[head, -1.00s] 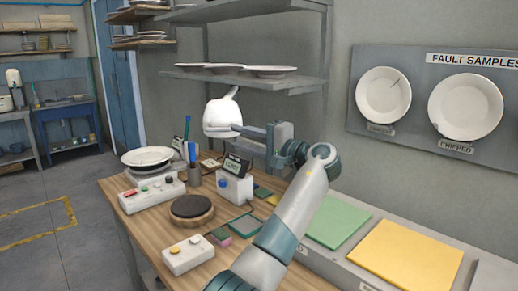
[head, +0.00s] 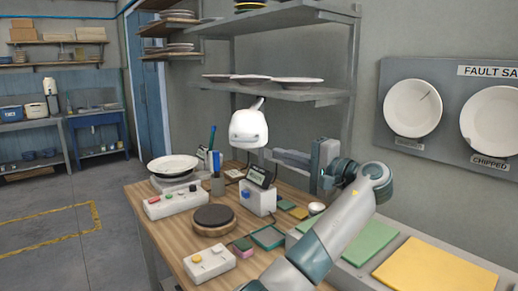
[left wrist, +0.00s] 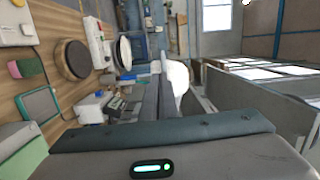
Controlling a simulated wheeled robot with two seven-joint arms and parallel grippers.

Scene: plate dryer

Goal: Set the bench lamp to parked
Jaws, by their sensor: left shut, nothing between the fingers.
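The bench lamp's white rounded head (head: 249,128) hangs above the back of the wooden bench, in front of the wall shelf. A short stem rises from its top. My left gripper (head: 277,156) is shut and empty, just right of and slightly below the lamp head, with a small gap between them in the head view. In the left wrist view the white lamp head (left wrist: 178,80) shows beyond the fingers (left wrist: 152,97), which partly cover it. The lamp's arm and base cannot be made out. My right gripper is not in view.
The wooden bench (head: 180,235) holds a plate on a scale (head: 172,166), a button box (head: 172,203), a round turntable (head: 214,220), a white display box (head: 258,197) and a two-button box (head: 209,263). The metal shelf (head: 330,98) with plates stands behind the lamp.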

